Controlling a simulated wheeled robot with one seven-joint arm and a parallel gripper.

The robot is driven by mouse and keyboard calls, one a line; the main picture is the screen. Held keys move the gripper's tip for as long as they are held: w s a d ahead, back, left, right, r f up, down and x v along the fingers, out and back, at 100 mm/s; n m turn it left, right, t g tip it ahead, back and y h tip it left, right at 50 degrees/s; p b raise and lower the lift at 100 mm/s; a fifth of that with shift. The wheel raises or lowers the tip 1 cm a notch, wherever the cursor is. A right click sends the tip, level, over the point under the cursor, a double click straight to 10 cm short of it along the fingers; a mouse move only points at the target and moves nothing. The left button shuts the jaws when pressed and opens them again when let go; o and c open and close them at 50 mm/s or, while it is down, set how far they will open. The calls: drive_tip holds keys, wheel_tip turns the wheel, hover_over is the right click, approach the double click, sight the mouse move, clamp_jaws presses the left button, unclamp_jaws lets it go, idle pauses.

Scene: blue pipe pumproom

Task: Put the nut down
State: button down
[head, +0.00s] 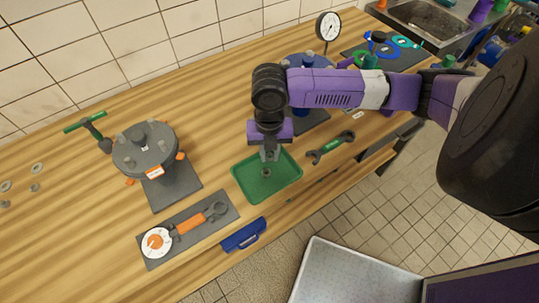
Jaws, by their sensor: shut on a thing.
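My gripper (268,156) points down over the green tray (287,188), low above its floor. It is shut on the nut (266,173), a small grey piece at the fingertips. The nut shows only as a few pixels, partly hidden by the fingers. I cannot tell whether it touches the tray floor.
A grey flange on a stand (145,150) is at the left. A grey mat (160,252) with an orange-handled wrench (190,224) lies in front. A blue handled item (243,235) and a green-marked wrench (331,147) flank the tray. A pressure gauge (328,27) stands behind.

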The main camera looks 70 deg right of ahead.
drive_tip(key=shift+f, duration=0.85)
drive_tip(key=shift+f, duration=0.1)
drive_tip(key=shift+f, duration=0.15)
drive_tip(key=c, duration=1.3)
unclamp_jaws()
drive_tip(key=shift+o, duration=0.2)
wheel_tip(320, 180, up, 12)
drive_tip(key=b, duration=0.1)
drive_tip(key=shift+r, duration=0.25)
